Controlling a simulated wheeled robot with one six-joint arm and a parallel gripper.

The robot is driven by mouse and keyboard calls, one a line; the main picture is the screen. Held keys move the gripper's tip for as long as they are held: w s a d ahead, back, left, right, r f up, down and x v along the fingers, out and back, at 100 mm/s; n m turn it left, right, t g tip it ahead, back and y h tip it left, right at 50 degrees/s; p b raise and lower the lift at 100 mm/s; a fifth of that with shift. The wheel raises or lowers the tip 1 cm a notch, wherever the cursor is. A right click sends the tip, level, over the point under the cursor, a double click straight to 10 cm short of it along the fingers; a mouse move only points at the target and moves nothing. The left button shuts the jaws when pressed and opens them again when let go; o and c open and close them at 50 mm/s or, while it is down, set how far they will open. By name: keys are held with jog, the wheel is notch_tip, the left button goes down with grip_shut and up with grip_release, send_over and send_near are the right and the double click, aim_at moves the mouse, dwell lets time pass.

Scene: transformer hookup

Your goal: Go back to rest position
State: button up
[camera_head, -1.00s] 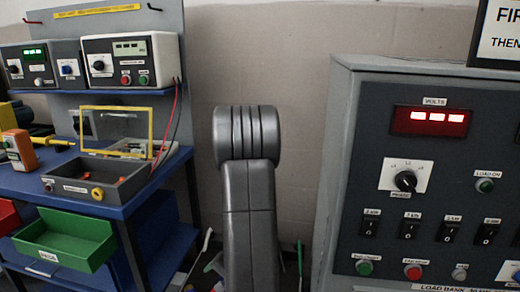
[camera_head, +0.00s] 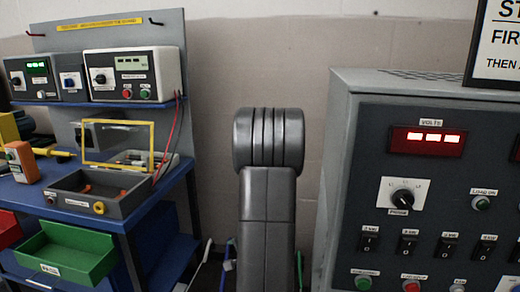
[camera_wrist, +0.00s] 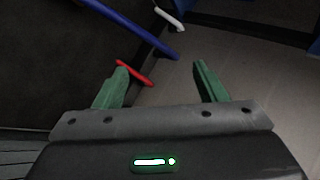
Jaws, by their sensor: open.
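My gripper (camera_wrist: 160,75) shows in the wrist view with its two green fingers spread apart. Nothing sits between the fingers. Beyond them is a pale floor. A red rod-like thing (camera_wrist: 134,73) lies close by the left fingertip; I cannot tell whether they touch. In the head view my grey arm stands upright in the middle, between the blue bench (camera_head: 140,212) and the grey load bank panel (camera_head: 345,190). My gripper itself is out of sight there.
The bench holds test instruments (camera_head: 133,75), a grey tray (camera_head: 120,205) and green and red bins (camera_head: 70,255). The load bank stands close on the right. Blue (camera_wrist: 130,28) and white (camera_wrist: 170,18) rod-like things show in the wrist view.

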jog(key=w+d+r+m+t+h+p, duration=0.1)
jog(key=w+d+r+m+t+h, duration=0.1)
jog(key=w+d+r+m+t, duration=0.3)
jog(key=s+a+f+n+g+y+b, duration=0.1)
jog(key=s+a+f+n+g+b, duration=0.2)
jog(key=s+a+f+n+g, duration=0.4)
jog(key=s+a+f+n+g+y+b, duration=0.25)
jog(key=s+a+f+n, duration=0.25)
jog(key=s+f, duration=0.45)
jog(key=shift+g+h, duration=0.35)
jog(key=shift+g, duration=0.1)
jog(key=w+f, duration=0.1)
jog(key=f, duration=0.1)
jog(key=w+f+b, duration=0.1)
jog(key=w+f, duration=0.3)
jog(key=shift+d, duration=0.25)
jog(key=shift+s+f+b, duration=0.1)
jog(key=shift+f+b, duration=0.75)
jog(key=shift+b, duration=0.45)
jog(key=shift+d+b, duration=0.1)
jog(key=shift+b, duration=0.2)
